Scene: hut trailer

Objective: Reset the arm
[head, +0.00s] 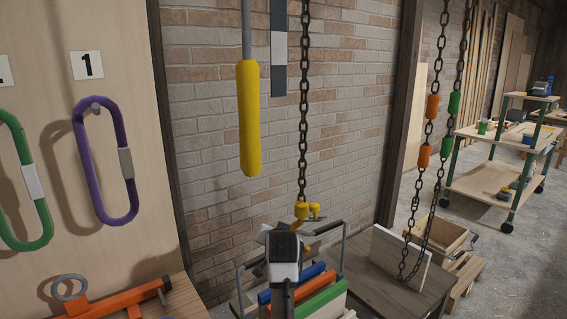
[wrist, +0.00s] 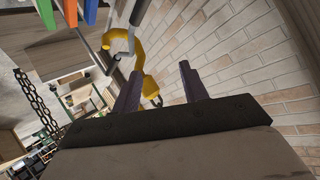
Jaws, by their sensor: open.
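My gripper (head: 284,248) is in the lower middle of the head view, in front of a crate with a metal handle. In the wrist view its two dark fingers (wrist: 158,70) are spread apart with nothing clamped between them. A yellow hook (head: 302,210) hangs at the end of a dark chain (head: 304,110), just behind and above my gripper. In the wrist view the hook (wrist: 143,52) curves near the grey handle bar (wrist: 119,38), and its eye shows between the fingers. Whether the hook bears on the bar I cannot tell.
The crate holds blue, orange and green pieces (head: 318,292). A yellow-gripped rod (head: 249,120) hangs at upper left. Purple (head: 82,150) and green (head: 38,205) carabiners hang on the board. More chains (head: 428,140) hang at right above a wooden table (head: 385,285). A brick wall stands close behind.

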